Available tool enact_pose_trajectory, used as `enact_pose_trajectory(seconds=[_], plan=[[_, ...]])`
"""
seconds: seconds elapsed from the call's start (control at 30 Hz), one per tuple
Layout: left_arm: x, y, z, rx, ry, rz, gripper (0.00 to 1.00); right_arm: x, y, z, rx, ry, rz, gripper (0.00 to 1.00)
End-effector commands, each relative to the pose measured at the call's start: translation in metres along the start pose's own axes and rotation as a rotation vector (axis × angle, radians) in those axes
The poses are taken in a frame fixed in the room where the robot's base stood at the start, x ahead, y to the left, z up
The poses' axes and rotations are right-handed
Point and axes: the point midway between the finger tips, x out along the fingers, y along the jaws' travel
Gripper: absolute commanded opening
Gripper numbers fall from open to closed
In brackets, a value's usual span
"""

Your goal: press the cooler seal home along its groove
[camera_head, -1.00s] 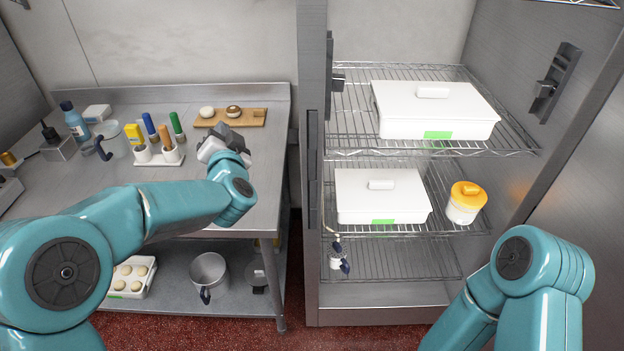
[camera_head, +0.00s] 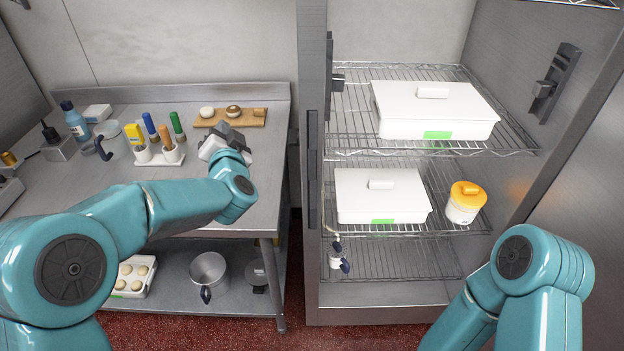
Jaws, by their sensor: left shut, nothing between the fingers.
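The open cooler (camera_head: 385,315) stands at the right, with wire shelves inside. A dark upright strip (camera_head: 312,165) on its left front post looks like the seal in its groove; I cannot tell how deep it sits. My left gripper (camera_head: 234,135) is over the steel table, just in front of the cutting board and left of the cooler post, apart from the strip. It is shut and empty. My right arm shows at the lower right, but its gripper is out of view.
Two white lidded boxes (camera_head: 432,112) (camera_head: 380,200) and an orange-lidded tub (camera_head: 464,205) stand on the cooler shelves. The steel table (camera_head: 95,180) holds a pen stand (camera_head: 160,158), a jug, bottles and a cutting board (camera_head: 245,123). A pot (camera_head: 209,270) stands on the lower shelf.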

Motion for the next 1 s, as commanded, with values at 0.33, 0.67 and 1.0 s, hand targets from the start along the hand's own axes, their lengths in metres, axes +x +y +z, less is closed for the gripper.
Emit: enact_pose_trajectory(seconds=[0.33,0.67,1.0], plan=[[0.0041,0.0005,-0.0008,0.0,0.0,0.0,0.0,-0.0023,-0.0008,0.0001,0.0,0.0,0.0,0.43],[0.0067,0.0011,-0.0012,0.0,0.0,0.0,0.0,-0.0033,-0.0012,0.0001,0.0,0.0,0.0,0.43],[0.0067,0.0012,-0.0012,0.0,0.0,0.0,0.0,-0.0033,-0.0012,0.0001,0.0,0.0,0.0,0.43]])
